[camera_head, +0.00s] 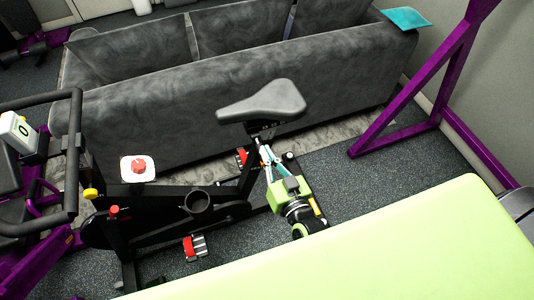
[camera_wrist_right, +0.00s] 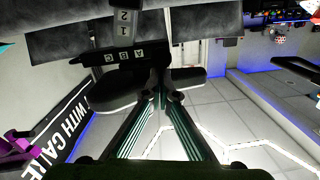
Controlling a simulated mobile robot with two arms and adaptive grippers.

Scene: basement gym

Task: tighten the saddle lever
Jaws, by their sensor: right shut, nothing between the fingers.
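The black saddle (camera_head: 265,103) of the exercise bike stands on its post at the middle of the head view. My right gripper (camera_head: 265,150) reaches up from below, just under the saddle and close to the post. Its fingers are shut and empty, and their tips (camera_wrist_right: 161,86) meet in the right wrist view. That view is upside down and shows a post marked 1 and 2 (camera_wrist_right: 123,24), a bar marked A, B, C (camera_wrist_right: 124,56) and the dark saddle (camera_wrist_right: 185,78). I cannot clearly pick out the saddle lever. My left gripper is out of view.
A grey sofa (camera_head: 200,85) stands behind the bike. A lime-green surface (camera_head: 400,240) fills the lower right. A purple metal frame (camera_head: 420,120) stands at the right. A white pad with a red knob (camera_head: 138,168) and handlebars (camera_head: 73,150) lie to the left.

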